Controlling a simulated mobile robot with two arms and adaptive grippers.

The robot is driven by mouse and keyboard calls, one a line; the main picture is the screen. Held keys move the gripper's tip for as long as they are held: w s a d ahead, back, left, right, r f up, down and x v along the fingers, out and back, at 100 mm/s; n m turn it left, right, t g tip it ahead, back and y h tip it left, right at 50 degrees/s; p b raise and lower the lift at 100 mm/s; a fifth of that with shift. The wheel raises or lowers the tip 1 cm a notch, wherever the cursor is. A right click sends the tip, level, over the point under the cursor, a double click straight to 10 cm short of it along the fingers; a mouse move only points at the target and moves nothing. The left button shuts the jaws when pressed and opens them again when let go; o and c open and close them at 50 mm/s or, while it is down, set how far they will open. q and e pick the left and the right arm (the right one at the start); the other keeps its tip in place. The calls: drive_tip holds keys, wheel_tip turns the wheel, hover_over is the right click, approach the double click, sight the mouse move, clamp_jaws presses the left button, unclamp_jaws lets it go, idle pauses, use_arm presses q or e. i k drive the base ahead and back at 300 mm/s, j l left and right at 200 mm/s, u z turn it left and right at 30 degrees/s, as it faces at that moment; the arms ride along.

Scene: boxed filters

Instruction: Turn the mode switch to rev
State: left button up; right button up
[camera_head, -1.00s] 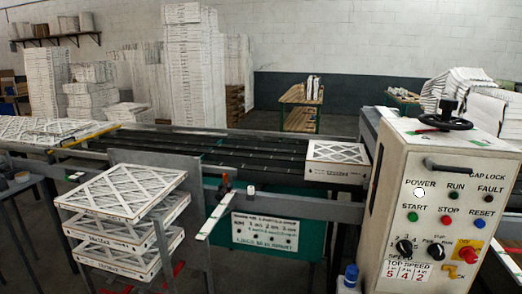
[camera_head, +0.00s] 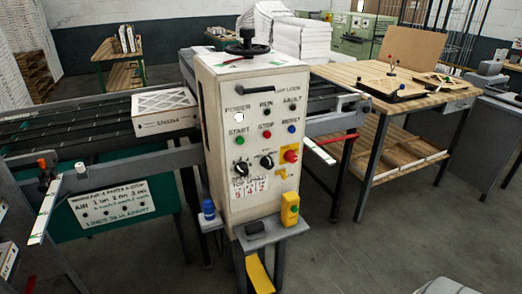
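The control box (camera_head: 214,120) stands in the middle of the camera_head view. Its front panel carries two black rotary knobs side by side, a left knob (camera_head: 241,168) and a right knob (camera_head: 267,161). Small lettering surrounds the right knob but is too small to read now, so I cannot tell the mode switch's setting. A speed table sits below the left knob. The panel also has a green start button (camera_head: 240,141), a red stop button (camera_head: 265,134), a blue reset button (camera_head: 291,129) and a red emergency knob (camera_head: 291,156). Neither gripper is in view.
A conveyor with a boxed filter (camera_head: 164,112) lies left. A wooden workbench (camera_head: 410,103) stands right. Open floor lies in front on the right.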

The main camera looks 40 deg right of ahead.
sight(266, 161)
drive_tip(key=z, duration=1.25)
drive_tip(key=i+l+u, duration=0.15)
drive_tip(key=l, duration=0.2)
